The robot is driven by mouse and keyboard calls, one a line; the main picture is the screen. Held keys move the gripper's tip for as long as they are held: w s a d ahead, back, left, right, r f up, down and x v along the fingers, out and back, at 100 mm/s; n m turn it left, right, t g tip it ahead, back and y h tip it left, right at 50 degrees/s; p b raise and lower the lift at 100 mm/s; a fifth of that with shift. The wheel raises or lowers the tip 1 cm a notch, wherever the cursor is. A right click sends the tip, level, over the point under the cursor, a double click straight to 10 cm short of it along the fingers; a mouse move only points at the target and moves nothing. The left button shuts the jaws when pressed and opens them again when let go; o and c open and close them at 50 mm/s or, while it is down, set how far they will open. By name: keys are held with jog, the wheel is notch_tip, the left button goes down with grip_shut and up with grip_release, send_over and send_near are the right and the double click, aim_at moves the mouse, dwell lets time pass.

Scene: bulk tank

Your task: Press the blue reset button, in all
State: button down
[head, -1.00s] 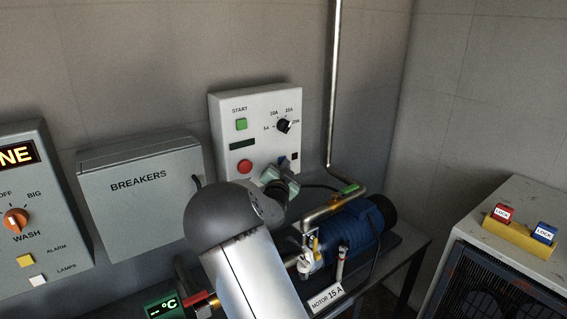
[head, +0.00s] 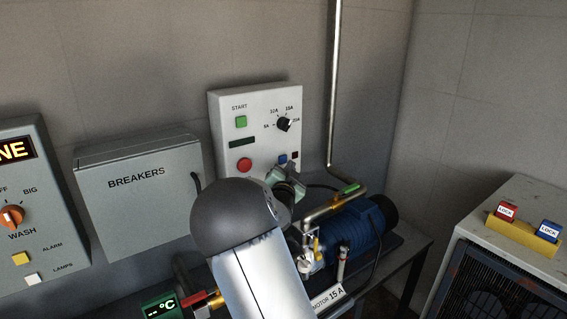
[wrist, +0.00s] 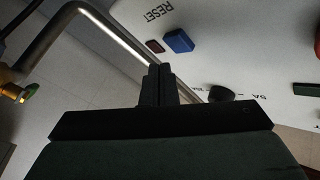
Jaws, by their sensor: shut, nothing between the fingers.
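The blue reset button (head: 283,158) is on the lower right of the white start panel (head: 222,107), beside a small dark red piece. In the wrist view the button (wrist: 178,41) stands out from the panel near the printed word RESET. My gripper (head: 284,172) is just below and in front of the button in the head view. In the wrist view its fingers (wrist: 160,70) are together and empty, their tips below and left of the button in the picture. A gap shows between the tips and the button there; I see no contact.
The panel also carries a green start button (head: 241,122), a red button (head: 244,165) and a black amp dial (head: 284,124). A metal pipe (head: 333,80) runs down right of the panel to a blue motor (head: 352,228). A grey breaker box (head: 140,200) stands left.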

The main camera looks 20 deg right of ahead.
jog(key=shift+s+d+b, duration=0.2)
jog(key=shift+s+b, duration=0.3)
jog(key=shift+s, duration=0.55)
jog(key=shift+s+d+b, duration=0.2)
jog(key=shift+s+b, duration=0.25)
jog(key=shift+s, duration=0.55)
jog(key=s+a+f+n+g+y, duration=0.75)
jog(key=s+a+f+y, duration=0.3)
jog(key=s+a, duration=0.45)
jog(key=s+a+f+n+g, duration=0.1)
jog(key=s+a+n+g, duration=0.1)
jog(key=s, duration=1)
jog(key=s+a+f+n+g, duration=0.2)
jog(key=s+n+g, duration=0.3)
jog(key=s, duration=0.8)
jog(key=shift+a+g, duration=0.55)
jog(key=shift+g, duration=0.2)
